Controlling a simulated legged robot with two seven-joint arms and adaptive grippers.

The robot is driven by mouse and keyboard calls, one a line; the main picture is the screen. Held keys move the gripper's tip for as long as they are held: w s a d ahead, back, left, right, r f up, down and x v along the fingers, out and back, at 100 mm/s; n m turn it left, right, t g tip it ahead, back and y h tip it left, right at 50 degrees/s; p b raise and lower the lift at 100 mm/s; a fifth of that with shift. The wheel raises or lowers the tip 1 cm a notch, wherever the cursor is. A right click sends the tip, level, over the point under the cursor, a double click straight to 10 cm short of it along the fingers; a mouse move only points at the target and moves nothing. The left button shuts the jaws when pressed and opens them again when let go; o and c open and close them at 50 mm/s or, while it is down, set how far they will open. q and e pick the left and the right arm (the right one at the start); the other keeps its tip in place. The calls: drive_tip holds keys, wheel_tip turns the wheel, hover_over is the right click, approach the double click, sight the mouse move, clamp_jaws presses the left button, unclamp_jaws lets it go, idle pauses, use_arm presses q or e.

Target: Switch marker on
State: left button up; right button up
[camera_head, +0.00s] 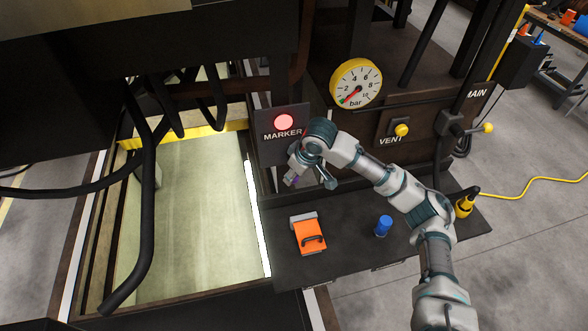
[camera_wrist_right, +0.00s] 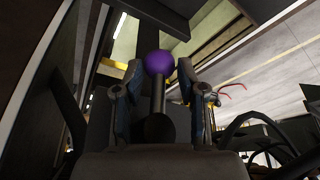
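The MARKER panel (camera_head: 270,150) stands left of centre in the head view, with a round, bright red lamp (camera_head: 284,121) above its lettering. My right gripper (camera_head: 296,178) is in front of the panel's lower right part. In the right wrist view, a lever with a purple ball knob (camera_wrist_right: 159,62) and a dark stem stands between the two fingers of my right gripper (camera_wrist_right: 159,80). The fingers are apart, with narrow gaps on both sides of the knob. In the head view the gripper hides most of this lever. My left gripper is not in view.
A yellow-rimmed gauge (camera_head: 356,83), a VENT button (camera_head: 402,130) and a MAIN lever with a yellow knob (camera_head: 488,128) are to the right. An orange padlock-like block (camera_head: 311,236) and a blue cylinder (camera_head: 383,226) are on the dark ledge (camera_head: 345,255). Black hoses hang at left.

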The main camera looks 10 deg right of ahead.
drive_tip(key=shift+w+d+r, duration=0.1)
drive_tip(key=shift+w, duration=0.25)
drive_tip(key=shift+r, duration=0.25)
drive_tip(key=shift+s+r, duration=0.1)
drive_tip(key=shift+r, duration=0.1)
drive_tip(key=v, duration=1.1)
drive_tip(key=shift+d, duration=0.2)
drive_tip(key=shift+s+r, duration=0.1)
drive_tip(key=shift+s, duration=0.05)
